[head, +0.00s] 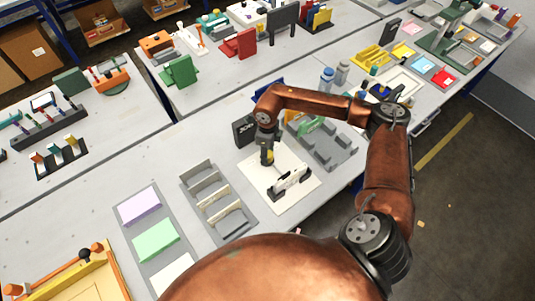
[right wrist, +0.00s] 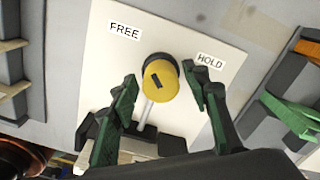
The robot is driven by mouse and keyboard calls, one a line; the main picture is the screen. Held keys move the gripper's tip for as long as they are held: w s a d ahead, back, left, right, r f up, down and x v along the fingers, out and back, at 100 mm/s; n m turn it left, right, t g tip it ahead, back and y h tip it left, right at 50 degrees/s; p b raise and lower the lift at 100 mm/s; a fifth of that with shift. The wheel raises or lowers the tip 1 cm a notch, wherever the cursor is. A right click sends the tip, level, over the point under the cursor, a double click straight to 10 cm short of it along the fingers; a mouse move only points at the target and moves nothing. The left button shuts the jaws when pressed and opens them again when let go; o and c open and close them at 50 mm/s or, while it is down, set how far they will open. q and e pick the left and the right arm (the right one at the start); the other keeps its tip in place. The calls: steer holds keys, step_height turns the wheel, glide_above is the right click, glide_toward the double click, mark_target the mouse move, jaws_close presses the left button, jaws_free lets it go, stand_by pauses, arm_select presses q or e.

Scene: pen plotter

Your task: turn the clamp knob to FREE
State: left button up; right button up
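The yellow clamp knob (right wrist: 161,80) stands on a white plate (right wrist: 190,30) in the right wrist view, with a dark slot on its face. The label FREE (right wrist: 125,31) is to its upper left and HOLD (right wrist: 210,60) to its upper right. I cannot tell which label the slot marks. My right gripper (right wrist: 159,79) is open, one green-padded finger on each side of the knob, with visible gaps. In the head view my right gripper (head: 267,153) is low over the plate (head: 308,188), largely hiding the knob. My left gripper is not in view.
A black-and-white mechanism (head: 290,184) sits on the plate close to the knob. A dark box (head: 243,131) stands behind it. A grey fixture (head: 335,150) is to the right and a grey slotted tray (head: 235,222) to the left.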

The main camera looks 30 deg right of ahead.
steer(key=shift+o, duration=0.2)
step_height(320, 180, up, 12)
stand_by(0.5)
stand_by(0.4)
